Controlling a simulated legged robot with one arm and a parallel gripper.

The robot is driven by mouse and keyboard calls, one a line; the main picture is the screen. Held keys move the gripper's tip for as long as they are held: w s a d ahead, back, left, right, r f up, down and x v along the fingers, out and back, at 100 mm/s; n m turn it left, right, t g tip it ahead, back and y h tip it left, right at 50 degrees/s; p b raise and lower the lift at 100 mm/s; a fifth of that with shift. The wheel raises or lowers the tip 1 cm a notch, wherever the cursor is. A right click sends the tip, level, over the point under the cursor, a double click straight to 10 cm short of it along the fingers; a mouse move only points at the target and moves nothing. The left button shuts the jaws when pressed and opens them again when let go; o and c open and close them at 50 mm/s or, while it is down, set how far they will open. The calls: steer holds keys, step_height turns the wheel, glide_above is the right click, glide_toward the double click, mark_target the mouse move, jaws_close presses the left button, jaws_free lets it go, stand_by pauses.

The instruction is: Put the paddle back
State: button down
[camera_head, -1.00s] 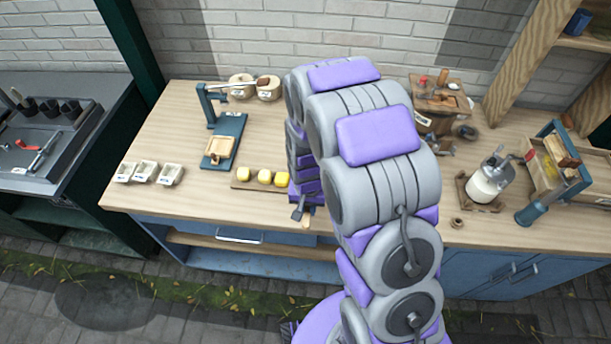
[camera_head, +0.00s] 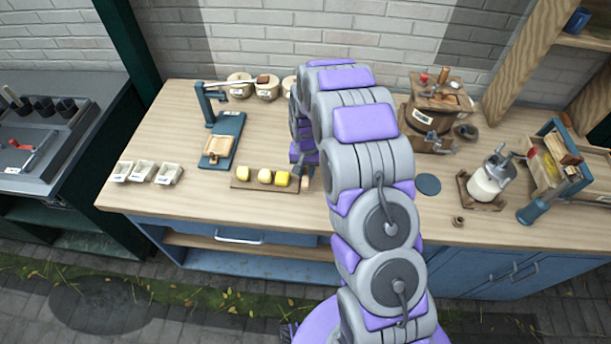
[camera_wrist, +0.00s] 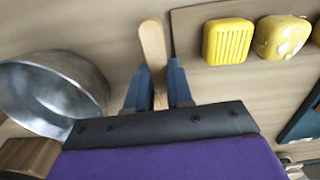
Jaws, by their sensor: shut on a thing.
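The paddle (camera_wrist: 153,50) is a narrow flat wooden piece with a rounded end. My gripper (camera_wrist: 158,85) is shut on it, its two dark blue fingers on either side, and the paddle sticks out beyond the fingertips. The wrist view shows it beside a wooden board (camera_wrist: 187,42) carrying yellow butter blocks (camera_wrist: 228,41). In the head view my gripper (camera_head: 304,170) is at the right end of this board (camera_head: 238,185), partly hidden by my arm. I cannot tell whether the paddle touches the worktop.
A metal bowl (camera_wrist: 50,95) lies close to my gripper in the wrist view. A wooden barrel (camera_head: 430,122), a blue disc (camera_head: 429,184) and a glass jar (camera_head: 488,185) stand to the right. A blue press (camera_head: 222,140) and small trays (camera_head: 145,172) are left.

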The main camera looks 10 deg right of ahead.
mark_target(307, 172)
steer(key=f, duration=0.1)
steer(key=d+f, duration=0.1)
steer(key=shift+d+f, duration=0.55)
steer(key=shift+d, duration=0.1)
steer(key=shift+a, duration=0.45)
steer(key=c, duration=1.3)
jaws_free()
steer(key=shift+a, duration=0.5)
steer(key=shift+d, duration=0.65)
steer(key=shift+a+r, duration=0.3)
steer(key=shift+r, duration=0.2)
step_height(307, 172, up, 10)
steer(key=p, duration=0.1)
steer(key=s+r+n, duration=0.1)
steer(key=s+r, duration=0.8)
steer(key=r, duration=0.2)
steer(key=s+r+n, duration=0.1)
steer(key=s+r, duration=0.2)
steer(key=s, duration=0.7)
steer(key=s+r+g, duration=0.1)
steer(key=s+r, duration=0.1)
steer(key=s, duration=0.8)
steer(key=s+r+n, duration=0.1)
steer(key=s+r, duration=0.2)
steer(key=s, duration=0.8)
steer(key=shift+d+r+n+g, duration=0.3)
steer(key=shift+d+r, duration=0.05)
steer(key=shift+d, duration=0.05)
